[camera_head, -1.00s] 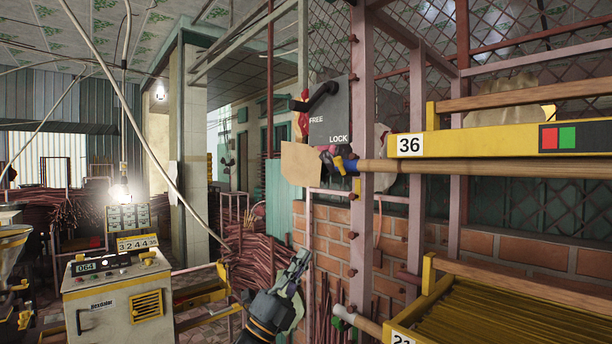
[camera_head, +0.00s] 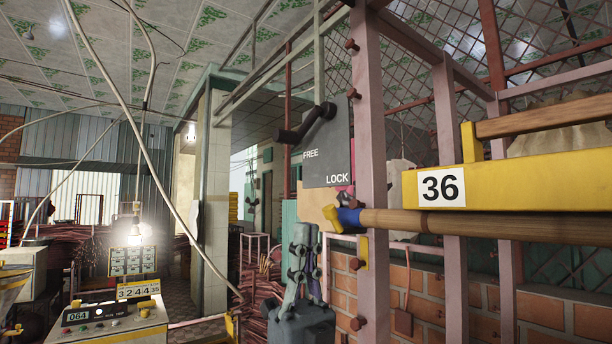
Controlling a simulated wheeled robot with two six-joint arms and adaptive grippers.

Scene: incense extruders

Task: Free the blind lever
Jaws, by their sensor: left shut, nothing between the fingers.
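The blind lever is a black bent handle (camera_head: 310,121) on a dark grey plate (camera_head: 328,160) marked FREE and LOCK. Its knob end points left and slightly down, on the FREE side of the plate. My left gripper (camera_head: 303,234) points up below the plate, at the picture's lower middle. Its fingers are shut with nothing between them, and it is apart from the lever. My right gripper is not in view.
A wooden pole (camera_head: 480,223) with a blue end lies under a yellow rail numbered 36 (camera_head: 540,185). A pink post (camera_head: 371,120) stands right of the plate. A tan sheet (camera_head: 313,206) hangs beneath it. A control box (camera_head: 110,325) is at lower left.

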